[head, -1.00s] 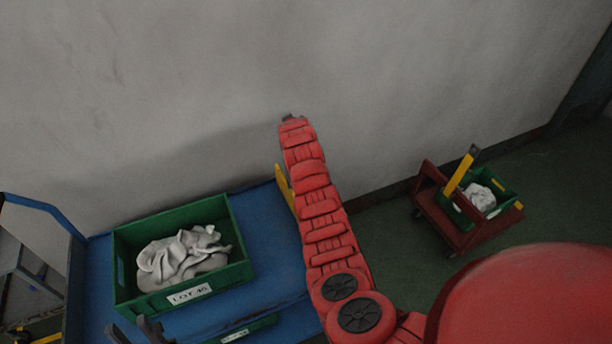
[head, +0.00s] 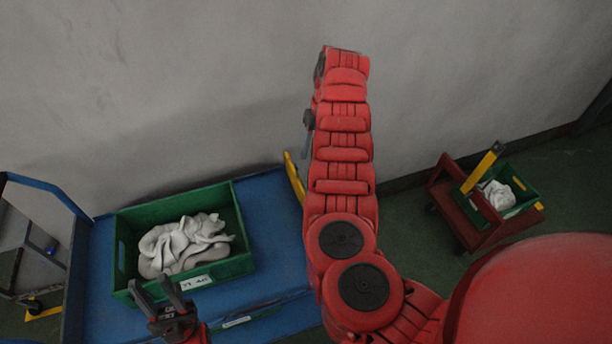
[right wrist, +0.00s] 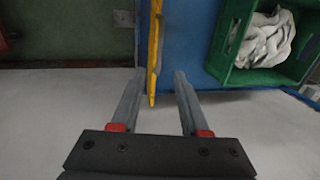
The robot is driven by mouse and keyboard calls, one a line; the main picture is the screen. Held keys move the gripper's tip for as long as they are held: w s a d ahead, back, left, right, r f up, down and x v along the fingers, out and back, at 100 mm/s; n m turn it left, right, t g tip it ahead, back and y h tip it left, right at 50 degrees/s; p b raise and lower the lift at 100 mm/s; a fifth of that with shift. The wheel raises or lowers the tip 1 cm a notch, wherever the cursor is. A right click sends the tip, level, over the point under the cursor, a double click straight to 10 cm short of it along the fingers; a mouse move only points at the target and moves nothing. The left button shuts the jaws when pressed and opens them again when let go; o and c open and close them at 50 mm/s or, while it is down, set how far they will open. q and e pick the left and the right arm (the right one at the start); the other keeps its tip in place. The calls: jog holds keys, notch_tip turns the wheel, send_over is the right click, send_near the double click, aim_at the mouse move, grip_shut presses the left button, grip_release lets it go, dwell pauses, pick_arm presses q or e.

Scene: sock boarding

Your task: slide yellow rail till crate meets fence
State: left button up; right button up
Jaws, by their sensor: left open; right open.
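The yellow rail (head: 293,178) stands along the right edge of the blue surface, partly hidden by my right arm in the head view. In the right wrist view the yellow rail (right wrist: 155,45) runs down between the fingers of my right gripper (right wrist: 159,72), which is open; I cannot tell whether they touch it. The green crate (head: 125,222) holds grey-white cloth (head: 185,243) and sits on the blue surface (head: 265,205), left of the rail with a gap. My left gripper (head: 148,281) is open near the crate's front-left corner. I cannot make out a fence for certain.
A grey wall (head: 200,80) stands behind the blue surface. A blue handle bar (head: 45,190) rises at the left. A dark red cart (head: 462,215) with another green crate (head: 522,192) and a yellow bar (head: 482,168) stands on the floor at right.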

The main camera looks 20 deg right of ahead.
aim_at(304, 183)
jog(key=f, duration=0.3)
jog(key=a+f+p, duration=0.1)
jog(key=f, duration=0.3)
jog(key=a+f, duration=0.1)
jog(key=f, duration=0.3)
jog(key=shift+a+f, duration=0.1)
grip_shut()
dwell(1.0)
